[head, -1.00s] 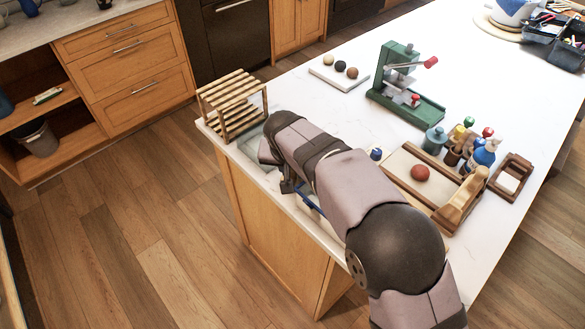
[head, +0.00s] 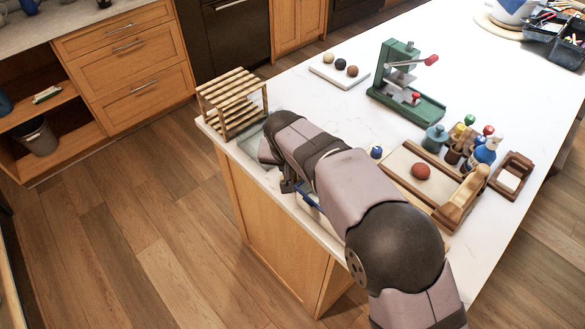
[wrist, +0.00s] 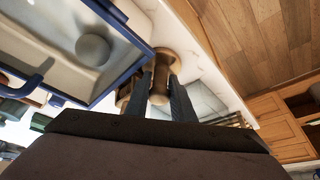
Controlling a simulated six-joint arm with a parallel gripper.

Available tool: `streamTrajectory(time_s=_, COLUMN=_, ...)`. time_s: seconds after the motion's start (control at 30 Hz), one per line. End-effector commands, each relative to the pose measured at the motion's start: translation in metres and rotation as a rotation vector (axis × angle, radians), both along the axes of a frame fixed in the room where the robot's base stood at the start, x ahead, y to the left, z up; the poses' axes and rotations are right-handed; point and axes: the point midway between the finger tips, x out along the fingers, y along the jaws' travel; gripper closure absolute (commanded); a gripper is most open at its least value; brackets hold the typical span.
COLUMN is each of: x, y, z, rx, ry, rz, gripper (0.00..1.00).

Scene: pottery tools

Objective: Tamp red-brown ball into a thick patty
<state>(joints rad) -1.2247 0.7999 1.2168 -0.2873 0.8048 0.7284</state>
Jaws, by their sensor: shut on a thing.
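The red-brown ball (head: 421,171) rests on a pale board in a wooden tray (head: 405,190) at the right of the head view; it looks round. My gripper (wrist: 162,88) is in the wrist view, its two dark fingers shut on a wooden tool (wrist: 164,62) with a narrow waist and a wide round end, probably the tamper. The head view hides the fingers and tool behind my arm, which reaches to the counter's left edge, well away from the ball. The tool is beside a blue-rimmed tray (wrist: 138,39); I cannot tell whether it touches the counter.
A pale grey ball (wrist: 93,50) lies in the blue-rimmed tray. A slatted wooden rack (head: 233,100) stands at the counter's left corner. A green press (head: 405,85) and a white tile (head: 338,79) with balls stand behind. Bottles (head: 484,152) crowd the wooden tray's far side.

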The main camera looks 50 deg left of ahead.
Motion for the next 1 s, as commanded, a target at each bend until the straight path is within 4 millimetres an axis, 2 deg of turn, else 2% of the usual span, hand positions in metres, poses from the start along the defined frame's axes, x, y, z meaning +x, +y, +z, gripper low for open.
streamTrajectory(time_s=0.03, x=0.0, y=0.0, z=0.0, rx=0.001, ry=-0.001, rz=0.0, gripper=0.71)
streamTrajectory(time_s=0.1, x=0.0, y=0.0, z=0.0, rx=0.001, ry=-0.001, rz=0.0, gripper=0.56)
streamTrajectory(time_s=0.37, x=0.0, y=0.0, z=0.0, rx=-0.001, ry=0.0, rz=0.0, gripper=0.56)
streamTrajectory(time_s=0.53, x=-0.003, y=-0.002, z=0.007, rx=0.001, ry=-0.001, rz=0.0, gripper=0.56)
streamTrajectory(time_s=1.0, x=-0.02, y=-0.015, z=0.06, rx=0.002, ry=-0.001, rz=0.0, gripper=0.56)
